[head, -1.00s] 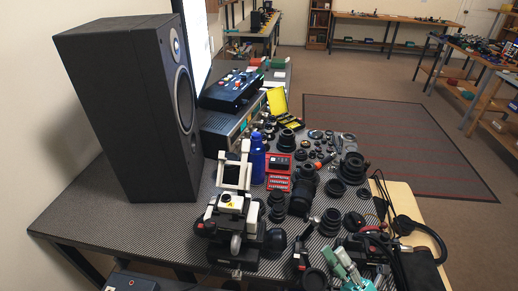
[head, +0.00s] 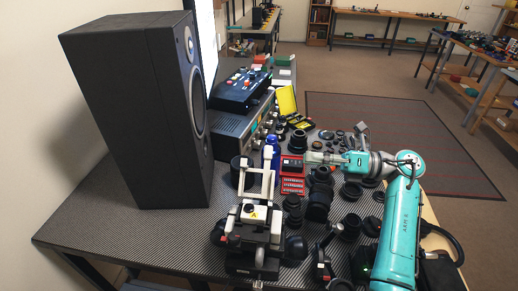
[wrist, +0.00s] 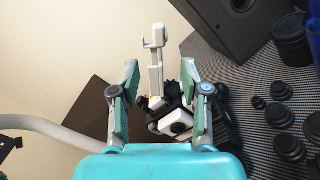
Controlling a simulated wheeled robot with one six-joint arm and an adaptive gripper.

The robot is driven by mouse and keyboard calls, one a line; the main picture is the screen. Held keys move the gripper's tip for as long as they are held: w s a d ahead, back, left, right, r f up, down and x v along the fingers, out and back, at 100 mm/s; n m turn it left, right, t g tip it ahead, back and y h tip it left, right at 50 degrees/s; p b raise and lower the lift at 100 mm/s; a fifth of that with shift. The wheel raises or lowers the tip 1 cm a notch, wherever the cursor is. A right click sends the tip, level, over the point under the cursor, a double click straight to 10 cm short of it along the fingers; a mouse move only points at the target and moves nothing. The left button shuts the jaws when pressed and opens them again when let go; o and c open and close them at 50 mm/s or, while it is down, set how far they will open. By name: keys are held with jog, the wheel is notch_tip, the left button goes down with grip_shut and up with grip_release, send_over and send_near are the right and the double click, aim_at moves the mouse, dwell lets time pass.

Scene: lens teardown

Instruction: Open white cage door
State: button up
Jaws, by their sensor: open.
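The white cage door (head: 258,164) looks like an upright white frame above a black-and-white device (head: 250,232) on the bench. In the wrist view a narrow white upright part (wrist: 156,62) of this assembly shows ahead, between my fingers, with the white and black body (wrist: 176,122) below it. My gripper (head: 309,158) is to the right of the white frame in the head view, pointing left towards it, apart from it. In the wrist view my gripper (wrist: 161,70) has its two green fingers spread and nothing between them in contact.
A tall black speaker (head: 135,110) stands at the back left. A blue bottle (head: 271,150), a red case (head: 292,180) and many black lens parts (head: 318,205) crowd the bench near my arm. The bench's left front (head: 110,230) is clear.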

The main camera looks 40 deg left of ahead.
aim_at(268, 152)
jog(key=x, duration=1.1)
jog(key=shift+a+r, duration=0.2)
jog(key=shift+a, duration=0.05)
grip_shut()
